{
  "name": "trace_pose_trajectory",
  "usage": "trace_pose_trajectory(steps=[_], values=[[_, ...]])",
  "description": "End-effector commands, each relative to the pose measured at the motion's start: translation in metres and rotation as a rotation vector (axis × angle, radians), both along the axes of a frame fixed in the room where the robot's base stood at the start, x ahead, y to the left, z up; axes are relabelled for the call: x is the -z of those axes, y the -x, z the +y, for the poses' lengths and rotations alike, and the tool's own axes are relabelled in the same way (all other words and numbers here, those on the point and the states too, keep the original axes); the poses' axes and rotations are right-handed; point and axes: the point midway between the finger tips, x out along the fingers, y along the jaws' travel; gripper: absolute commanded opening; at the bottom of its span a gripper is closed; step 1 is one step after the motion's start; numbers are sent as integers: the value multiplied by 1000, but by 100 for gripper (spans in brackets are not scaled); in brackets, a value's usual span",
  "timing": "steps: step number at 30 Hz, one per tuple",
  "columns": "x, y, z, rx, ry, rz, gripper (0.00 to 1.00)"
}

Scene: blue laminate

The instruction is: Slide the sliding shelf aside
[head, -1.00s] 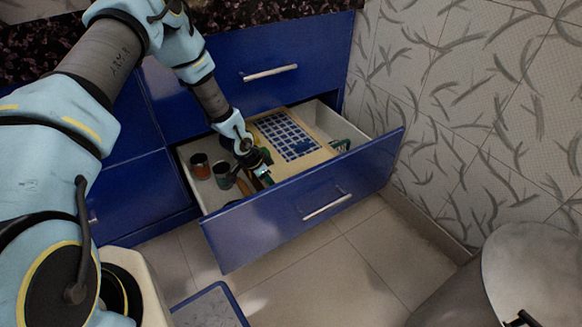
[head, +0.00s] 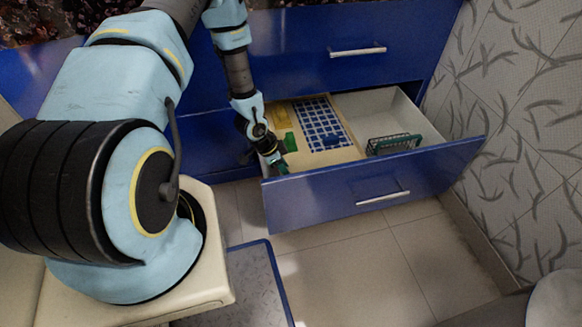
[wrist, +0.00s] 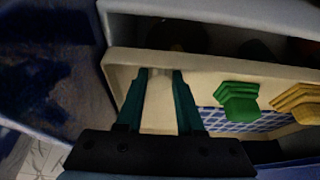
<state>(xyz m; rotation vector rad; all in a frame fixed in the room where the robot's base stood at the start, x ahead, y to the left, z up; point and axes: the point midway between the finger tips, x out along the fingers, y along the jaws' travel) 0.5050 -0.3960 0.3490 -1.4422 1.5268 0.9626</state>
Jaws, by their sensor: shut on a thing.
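The sliding shelf (head: 345,155) is a cream board with a blue-and-white grid panel, and it lies across the left part of the open blue drawer (head: 375,190). A green block (head: 289,142) and a yellow block (head: 280,117) sit on the shelf. My gripper (head: 278,166) is at the shelf's left end, close behind the drawer front. In the wrist view, the dark green fingers of my gripper (wrist: 161,78) are shut on the cream edge of the shelf (wrist: 210,75). The exact contact is partly hidden.
A green wire basket (head: 394,143) stands in the uncovered right part of the drawer. A closed blue drawer (head: 300,45) is above. A patterned wall (head: 515,130) rises close on the right. A blue-edged grey mat (head: 245,290) lies on the tiled floor.

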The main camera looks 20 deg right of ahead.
Motion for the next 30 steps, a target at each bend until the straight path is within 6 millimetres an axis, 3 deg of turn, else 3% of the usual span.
trace_pose_trajectory(steps=[8, 9, 16, 25, 30], values=[[1, 0, 1, 1, -2, 0, 0], [1, 0, 1, 1, -2, 0, 39], [1, 0, 1, 0, -1, 1, 64], [-2, 0, 1, 0, -1, 0, 66], [-21, -2, 8, -1, 0, -2, 66]])
